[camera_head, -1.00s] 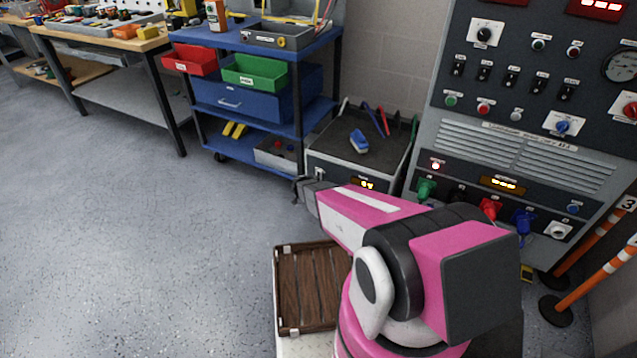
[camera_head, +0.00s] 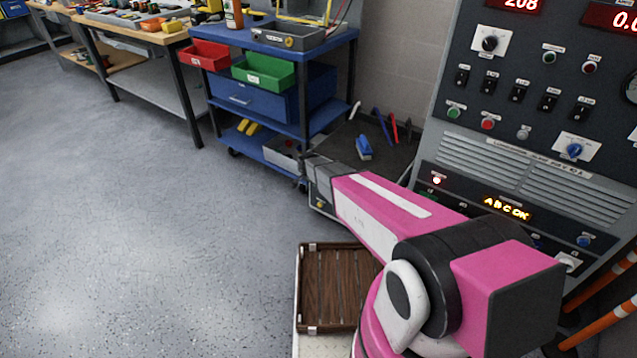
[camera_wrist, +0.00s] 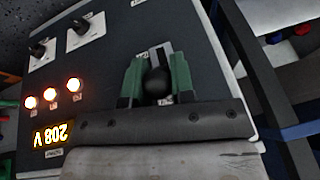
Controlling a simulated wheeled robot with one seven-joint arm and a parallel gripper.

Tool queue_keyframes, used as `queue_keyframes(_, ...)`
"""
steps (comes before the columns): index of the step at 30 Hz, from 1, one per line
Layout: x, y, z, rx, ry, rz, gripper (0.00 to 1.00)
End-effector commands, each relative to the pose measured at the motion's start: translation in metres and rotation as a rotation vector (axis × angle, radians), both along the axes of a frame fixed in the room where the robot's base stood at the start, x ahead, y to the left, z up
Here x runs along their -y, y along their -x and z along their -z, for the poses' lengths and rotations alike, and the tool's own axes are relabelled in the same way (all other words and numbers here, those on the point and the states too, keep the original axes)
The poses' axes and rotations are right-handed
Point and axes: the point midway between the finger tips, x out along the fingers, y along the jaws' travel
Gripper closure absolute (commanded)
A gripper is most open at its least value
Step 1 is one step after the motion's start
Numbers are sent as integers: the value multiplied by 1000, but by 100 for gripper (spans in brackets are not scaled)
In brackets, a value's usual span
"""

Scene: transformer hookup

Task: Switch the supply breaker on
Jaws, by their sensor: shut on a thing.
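In the wrist view, a lever with a round black knob (camera_wrist: 155,81) stands in a slotted light plate on a dark panel (camera_wrist: 112,62). I take it as the supply breaker; its label cannot be read. The green fingers of my gripper (camera_wrist: 156,82) are on both sides of the knob, shut on it. In the head view, my gripper (camera_head: 318,168) is at the low grey box beside the blue cart, and the lever is hidden.
The tall grey rack (camera_head: 510,165) stands right, its amber display (camera_head: 506,208) reading ABC OK. The blue cart (camera_head: 285,100) with red and green bins stands behind my gripper. A wooden slatted tray (camera_head: 335,285) is beside my arm. Open floor lies left.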

Motion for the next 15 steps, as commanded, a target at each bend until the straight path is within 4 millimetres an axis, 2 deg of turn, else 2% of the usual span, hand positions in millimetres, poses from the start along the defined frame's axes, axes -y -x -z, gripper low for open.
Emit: queue_keyframes(15, -5, -3, -2, -26, -18, 2, 100)
